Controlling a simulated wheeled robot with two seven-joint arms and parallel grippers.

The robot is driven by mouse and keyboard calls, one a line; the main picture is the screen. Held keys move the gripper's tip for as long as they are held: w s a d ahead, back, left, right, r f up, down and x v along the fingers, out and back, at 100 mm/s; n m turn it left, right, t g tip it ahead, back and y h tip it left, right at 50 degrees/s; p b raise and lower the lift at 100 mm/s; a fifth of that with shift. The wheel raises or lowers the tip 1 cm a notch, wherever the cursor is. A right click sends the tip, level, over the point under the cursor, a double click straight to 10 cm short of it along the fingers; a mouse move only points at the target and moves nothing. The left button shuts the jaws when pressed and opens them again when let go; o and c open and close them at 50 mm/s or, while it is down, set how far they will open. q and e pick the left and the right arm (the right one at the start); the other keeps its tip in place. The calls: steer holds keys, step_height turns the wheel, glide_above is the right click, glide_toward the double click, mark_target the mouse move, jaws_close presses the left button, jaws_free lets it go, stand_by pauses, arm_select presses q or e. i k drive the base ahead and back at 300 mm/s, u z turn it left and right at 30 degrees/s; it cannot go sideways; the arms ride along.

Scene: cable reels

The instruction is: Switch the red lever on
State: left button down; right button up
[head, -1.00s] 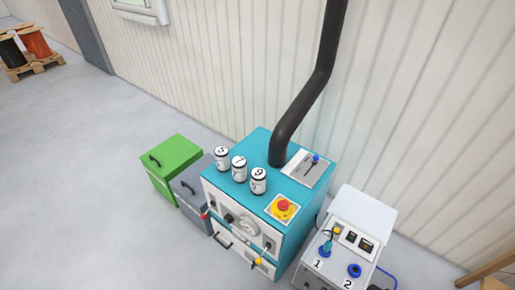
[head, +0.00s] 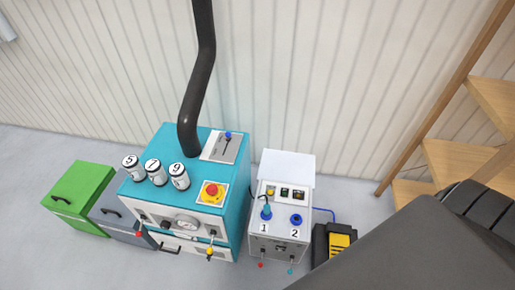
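A small red-tipped lever (head: 261,265) hangs at the low front of the white control box (head: 287,165), beside a light-blue-tipped lever (head: 290,271). Another red-tipped handle (head: 139,233) is at the left front edge of the teal machine (head: 150,205). A yellow-tipped lever (head: 210,250) is at that machine's right front. I cannot tell from here whether either red one is on or off. Neither of my grippers is in view.
The teal machine carries a red button (head: 211,189), several numbered white cylinders (head: 153,172) and a black pipe (head: 197,90). Green (head: 78,195) and grey (head: 118,215) boxes stand left. A black-and-yellow case (head: 340,243) and wooden stairs (head: 465,160) are right.

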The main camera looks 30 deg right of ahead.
mark_target(260, 264)
steer(key=z, duration=1)
steer(key=k, duration=1.3)
steer(key=u, duration=1.05)
